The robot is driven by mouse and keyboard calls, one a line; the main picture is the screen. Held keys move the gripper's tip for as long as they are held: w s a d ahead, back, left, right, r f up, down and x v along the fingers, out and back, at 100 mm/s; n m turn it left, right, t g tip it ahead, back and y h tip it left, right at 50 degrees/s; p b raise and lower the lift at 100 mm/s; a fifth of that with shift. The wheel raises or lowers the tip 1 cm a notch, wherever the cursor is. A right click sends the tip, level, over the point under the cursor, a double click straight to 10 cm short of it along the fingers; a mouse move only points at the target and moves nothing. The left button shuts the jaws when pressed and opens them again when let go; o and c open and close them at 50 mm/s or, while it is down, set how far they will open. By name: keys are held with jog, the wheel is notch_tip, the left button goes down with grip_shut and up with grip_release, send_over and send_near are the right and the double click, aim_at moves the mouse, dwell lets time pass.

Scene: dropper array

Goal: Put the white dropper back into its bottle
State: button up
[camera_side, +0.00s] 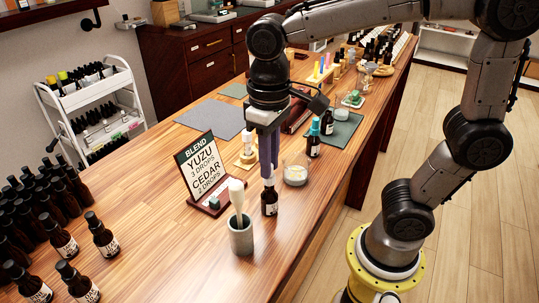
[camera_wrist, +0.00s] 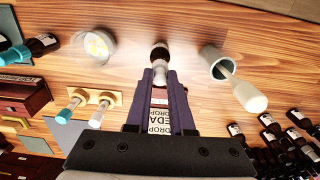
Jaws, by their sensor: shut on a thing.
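My gripper (camera_side: 268,178) points straight down over the work table, fingers close together. It is shut on a small pale piece, which I take as the white dropper (camera_wrist: 160,68); the fingers hide most of it. Directly below is a dark brown bottle (camera_side: 269,203) with a white label, standing upright. The wrist view shows this bottle (camera_wrist: 160,50) just beyond the fingertips. The fingertips are at its neck; how deep the dropper sits in it is hidden.
A grey cup (camera_side: 241,238) with a pale thick-ended stick stands close by the bottle. A glass dish (camera_side: 295,174), a teal-capped bottle (camera_side: 313,145), a recipe sign (camera_side: 203,168) and a small wooden rack (camera_wrist: 105,97) are also near. Several dark bottles (camera_side: 103,236) stand at the left.

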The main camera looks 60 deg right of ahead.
jog(key=shift+f, duration=0.85)
jog(key=o, duration=0.8)
jog(key=shift+r, duration=0.1)
notch_tip(320, 180, up, 15)
jog(key=s+d, duration=0.2)
jog(key=shift+s+d+f+t, duration=0.95)
jog(key=shift+s+f, duration=0.2)
jog(key=shift+f, duration=1.05)
jog(key=shift+s+d+f+t, duration=0.9)
jog(key=shift+s+d+f, duration=0.15)
jog(key=shift+f, duration=1.2)
jog(key=shift+s+d+f+t, duration=0.95)
jog(key=shift+s+f, duration=0.25)
jog(key=shift+f, duration=1)
